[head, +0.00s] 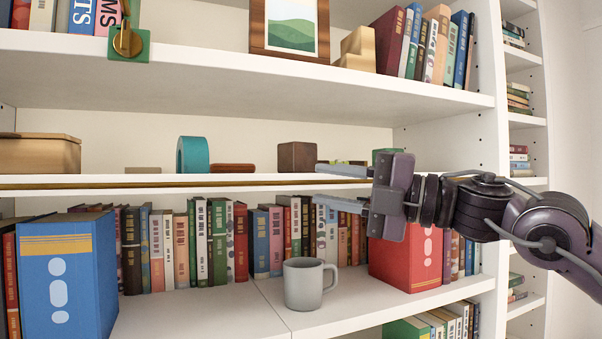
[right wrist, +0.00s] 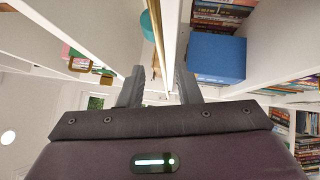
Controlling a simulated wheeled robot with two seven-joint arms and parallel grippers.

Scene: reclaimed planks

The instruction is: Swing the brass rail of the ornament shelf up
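The brass rail (head: 150,185) runs level along the front edge of the white ornament shelf (head: 240,178), low against it. It also shows in the right wrist view (right wrist: 163,25) as a thin gold strip beside the white shelf edge. My right gripper (head: 320,182) is open at the right part of this shelf, one finger above the shelf edge and one below. In the right wrist view its fingers (right wrist: 158,66) stand either side of the rail and shelf edge. Whether either finger touches the rail cannot be told. My left gripper is not in view.
A teal ring ornament (head: 193,155), a brown cube (head: 298,157) and a wooden box (head: 40,154) stand on the shelf. Below are a grey mug (head: 307,284), a blue box file (head: 68,275) and a red one (head: 408,262). A brass latch (head: 127,42) hangs on the upper shelf edge.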

